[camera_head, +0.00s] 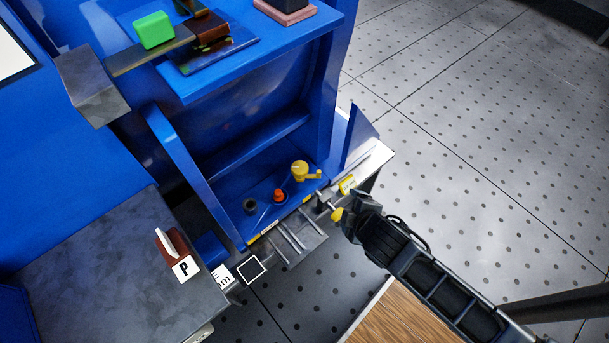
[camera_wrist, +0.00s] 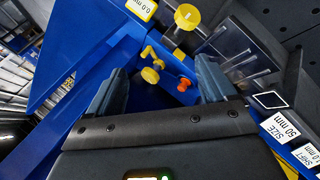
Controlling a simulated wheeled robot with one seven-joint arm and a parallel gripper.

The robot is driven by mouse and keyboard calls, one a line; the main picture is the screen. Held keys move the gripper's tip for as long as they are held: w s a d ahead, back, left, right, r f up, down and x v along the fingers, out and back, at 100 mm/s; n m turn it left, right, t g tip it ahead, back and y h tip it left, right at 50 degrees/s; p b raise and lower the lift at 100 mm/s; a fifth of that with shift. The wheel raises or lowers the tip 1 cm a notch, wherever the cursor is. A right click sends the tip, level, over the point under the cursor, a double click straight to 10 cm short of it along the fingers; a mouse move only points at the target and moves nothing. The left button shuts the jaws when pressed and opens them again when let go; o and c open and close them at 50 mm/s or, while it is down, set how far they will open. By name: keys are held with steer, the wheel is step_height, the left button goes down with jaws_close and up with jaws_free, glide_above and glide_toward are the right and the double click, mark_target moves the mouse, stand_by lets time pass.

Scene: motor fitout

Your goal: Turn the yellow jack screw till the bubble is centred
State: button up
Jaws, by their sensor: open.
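A yellow knob on a shaft (camera_head: 337,214) sticks out at the front edge of the blue frame, right beside my gripper (camera_head: 353,212). It shows large near the top of the wrist view (camera_wrist: 187,17), beyond the fingertips. A second yellow part with a crank arm (camera_head: 300,171) stands on the blue floor of the frame, and shows between and beyond my fingers (camera_wrist: 150,75). I cannot tell for certain which is the jack screw. My gripper (camera_wrist: 161,76) is open and empty, touching neither. I cannot make out a bubble in either view.
An orange knob (camera_head: 279,196) and a dark ring (camera_head: 249,205) stand on the blue floor. Metal rods (camera_head: 288,238) lie along the front. A grey bench (camera_head: 95,270) is at left, a wooden top (camera_head: 400,318) below my arm.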

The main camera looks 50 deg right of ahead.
steer(key=w+f+n+t+h+b, duration=0.25)
steer(key=w+f+n+b, duration=0.2)
steer(key=w+n, duration=0.55)
steer(key=n+t+h+b, duration=0.1)
steer(key=n+t+b, duration=0.1)
steer(key=n, duration=1)
glide_toward(299, 170)
steer(key=w+d, duration=0.1)
steer(key=b+x, duration=0.1)
steer(key=x, duration=0.7)
steer(key=shift+f+b, duration=0.25)
steer(key=shift+b, duration=0.05)
steer(key=c, duration=1.1)
steer(key=shift+o, duration=0.2)
steer(key=shift+w+a+m+g+h, duration=0.1)
steer(key=shift+w+m+g+h, duration=0.05)
steer(key=shift+m+g+h, duration=1.3)
steer(key=shift+m+g, duration=0.2)
steer(key=shift+m, duration=0.15)
